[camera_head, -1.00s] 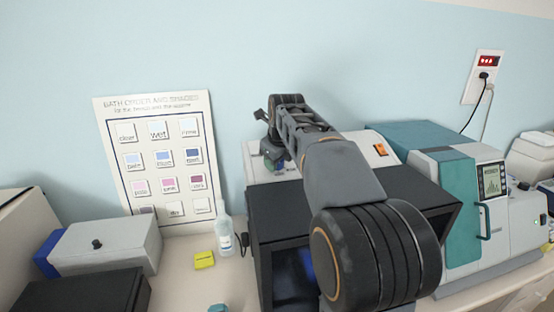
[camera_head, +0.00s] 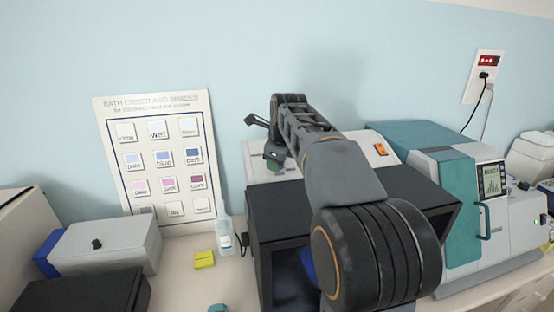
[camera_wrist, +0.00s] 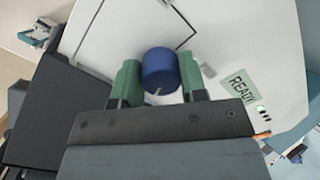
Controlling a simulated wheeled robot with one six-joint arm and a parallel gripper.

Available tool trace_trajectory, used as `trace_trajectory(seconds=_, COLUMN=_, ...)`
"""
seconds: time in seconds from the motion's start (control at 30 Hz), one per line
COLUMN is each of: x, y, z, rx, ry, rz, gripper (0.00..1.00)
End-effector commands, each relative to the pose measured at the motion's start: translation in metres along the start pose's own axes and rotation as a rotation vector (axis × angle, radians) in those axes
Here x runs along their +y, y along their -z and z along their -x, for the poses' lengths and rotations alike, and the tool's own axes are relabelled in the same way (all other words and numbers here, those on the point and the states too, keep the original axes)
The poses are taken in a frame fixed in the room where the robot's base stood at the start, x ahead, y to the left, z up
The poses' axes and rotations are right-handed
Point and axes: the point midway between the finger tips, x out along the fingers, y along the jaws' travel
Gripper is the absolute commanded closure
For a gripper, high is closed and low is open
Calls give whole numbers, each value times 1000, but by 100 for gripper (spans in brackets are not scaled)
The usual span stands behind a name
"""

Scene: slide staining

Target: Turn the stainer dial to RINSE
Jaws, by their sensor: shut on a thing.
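The stainer is a white machine (camera_head: 352,148) behind the black box, with an orange switch on its top. In the wrist view its white panel (camera_wrist: 222,38) carries the blue dial (camera_wrist: 161,68), which has a short pale mark on its near side. My gripper (camera_wrist: 160,76) has its green fingers on either side of the dial and is shut on it. In the head view my gripper (camera_head: 273,160) is small, over the stainer's left part, and the dial is hidden there. I see no RINSE lettering.
A READY label (camera_wrist: 238,87) and small green lights are on the panel. A black box (camera_head: 295,215) stands under my arm. A bottle (camera_head: 226,235) and yellow block (camera_head: 204,259) stand left of it. A teal and white machine (camera_head: 462,205) is at right.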

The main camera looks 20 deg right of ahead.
Motion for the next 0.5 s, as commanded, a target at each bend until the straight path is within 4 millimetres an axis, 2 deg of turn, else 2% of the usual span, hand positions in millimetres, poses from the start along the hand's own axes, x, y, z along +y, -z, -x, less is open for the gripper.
trace_trajectory(seconds=0.5, x=0, y=1, z=0, rx=-21, ry=-33, rz=486, gripper=84)
